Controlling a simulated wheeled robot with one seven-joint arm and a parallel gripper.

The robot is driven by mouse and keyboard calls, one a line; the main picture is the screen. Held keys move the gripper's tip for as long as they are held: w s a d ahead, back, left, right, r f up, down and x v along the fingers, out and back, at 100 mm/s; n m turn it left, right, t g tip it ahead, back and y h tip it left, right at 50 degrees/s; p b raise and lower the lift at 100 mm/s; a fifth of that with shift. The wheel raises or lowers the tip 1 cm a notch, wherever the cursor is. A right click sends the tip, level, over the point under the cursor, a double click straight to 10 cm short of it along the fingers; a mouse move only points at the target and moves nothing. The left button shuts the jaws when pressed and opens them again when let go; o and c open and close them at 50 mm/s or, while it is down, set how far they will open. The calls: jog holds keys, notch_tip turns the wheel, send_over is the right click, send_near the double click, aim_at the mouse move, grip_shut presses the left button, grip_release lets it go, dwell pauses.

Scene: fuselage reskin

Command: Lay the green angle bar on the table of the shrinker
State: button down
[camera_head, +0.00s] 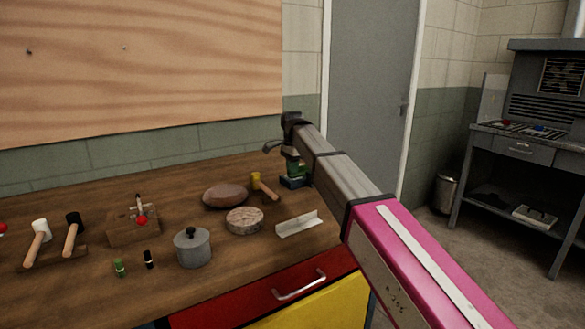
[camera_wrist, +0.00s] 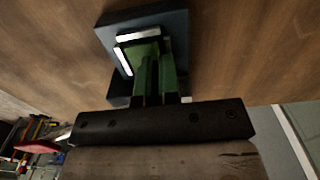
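The shrinker is a small machine with a green body (camera_head: 297,168) and a dark blue base (camera_head: 293,182), at the back right of the bench. Its blue-grey base (camera_wrist: 178,32) also shows in the wrist view, with bright white edges on its top. Green metal (camera_wrist: 168,75) runs from there up to my gripper (camera_wrist: 162,97). I cannot separate the green angle bar from the shrinker's green body in it. My gripper is directly over the shrinker, pointing down. Its fingers are dark and largely hidden, so their opening and any grip are unclear.
On the wooden bench (camera_head: 75,290) stand a grey lidded pot (camera_head: 193,250), a brown round pad (camera_head: 225,196), a speckled disc (camera_head: 244,221), a pale angle piece (camera_head: 299,224), a yellow-headed mallet (camera_head: 263,186) and other mallets. A wall (camera_head: 140,141) rises behind; a grey door (camera_head: 370,90) is right.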

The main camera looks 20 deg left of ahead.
jog(key=shift+f, duration=0.25)
jog(key=c, duration=1.3)
grip_release()
jog(key=shift+o, duration=0.2)
jog(key=shift+r, duration=0.1)
notch_tip(320, 180, up, 11)
jog(key=shift+f, duration=0.2)
jog(key=shift+w, duration=0.1)
